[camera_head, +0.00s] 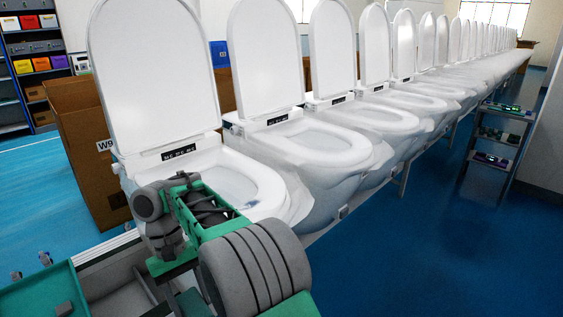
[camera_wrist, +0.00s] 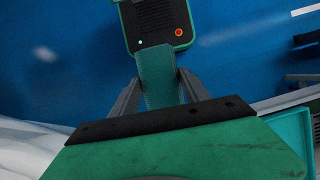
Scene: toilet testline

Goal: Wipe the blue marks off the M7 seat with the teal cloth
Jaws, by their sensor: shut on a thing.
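The device (camera_wrist: 157,25) has a black ribbed face, a teal rim, a red button and a small green light. Small blue marks (camera_head: 250,204) show on the near side of that toilet's seat (camera_head: 235,180). Its label (camera_head: 179,152) is too small to read surely.
A long row of white toilets with raised lids (camera_head: 266,55) runs to the back right. A cardboard box (camera_head: 85,140) stands behind the first one. A small shelf cart (camera_head: 497,145) stands at the right. The blue floor (camera_head: 430,250) is open at the front right.

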